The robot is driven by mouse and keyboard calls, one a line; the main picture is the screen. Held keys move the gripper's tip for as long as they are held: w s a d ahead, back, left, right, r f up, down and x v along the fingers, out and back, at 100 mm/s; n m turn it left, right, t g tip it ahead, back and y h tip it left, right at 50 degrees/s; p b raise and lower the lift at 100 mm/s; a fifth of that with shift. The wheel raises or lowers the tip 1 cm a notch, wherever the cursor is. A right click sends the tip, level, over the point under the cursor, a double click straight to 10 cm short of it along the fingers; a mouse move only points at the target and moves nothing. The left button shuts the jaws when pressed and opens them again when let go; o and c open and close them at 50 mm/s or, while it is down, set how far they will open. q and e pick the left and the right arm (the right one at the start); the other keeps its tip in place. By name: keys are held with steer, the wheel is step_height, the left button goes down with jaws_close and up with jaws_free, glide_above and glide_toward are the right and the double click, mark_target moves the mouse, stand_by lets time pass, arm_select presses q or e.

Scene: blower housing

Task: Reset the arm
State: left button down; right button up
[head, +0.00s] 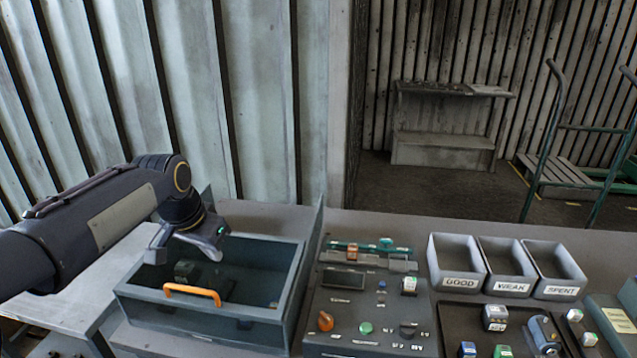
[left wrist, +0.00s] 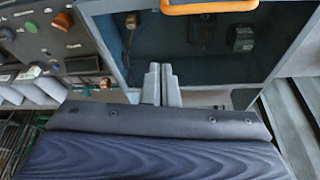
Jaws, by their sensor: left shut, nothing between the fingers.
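My left arm (head: 110,220) comes in from the left. My left gripper (head: 212,247) is over the grey open-topped bin (head: 205,309) with an orange handle (head: 192,291). In the left wrist view the two fingers of my left gripper (left wrist: 161,80) lie together, shut and empty. The bin's inside (left wrist: 150,55) shows beyond the fingertips, with a small dark box (left wrist: 243,38) in it. Whether the fingers touch the bin is not clear. My right gripper is not in view.
A control panel (head: 345,311) with knobs stands right of the bin. Trays labelled GOOD (head: 460,284), WEAK (head: 514,287) and SPENT (head: 560,291) stand further right. Several small blocks lie in front of them. A corrugated wall (head: 262,100) rises behind the table.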

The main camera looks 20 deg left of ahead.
arm_select(q)
steer(key=shift+w, duration=0.1)
steer(key=s+d+f+h, duration=0.2)
steer(key=s+d+f, duration=0.2)
steer(key=s+d, duration=0.4)
steer(key=s+d+f+n+t+h, duration=0.1)
steer(key=s+d+f+h, duration=0.1)
steer(key=s+d+f, duration=0.2)
steer(key=s+d, duration=0.3)
steer(key=d, duration=0.4)
steer(key=shift+s+d+t, duration=0.3)
steer(key=shift+s, duration=0.1)
steer(key=shift+r, duration=0.1)
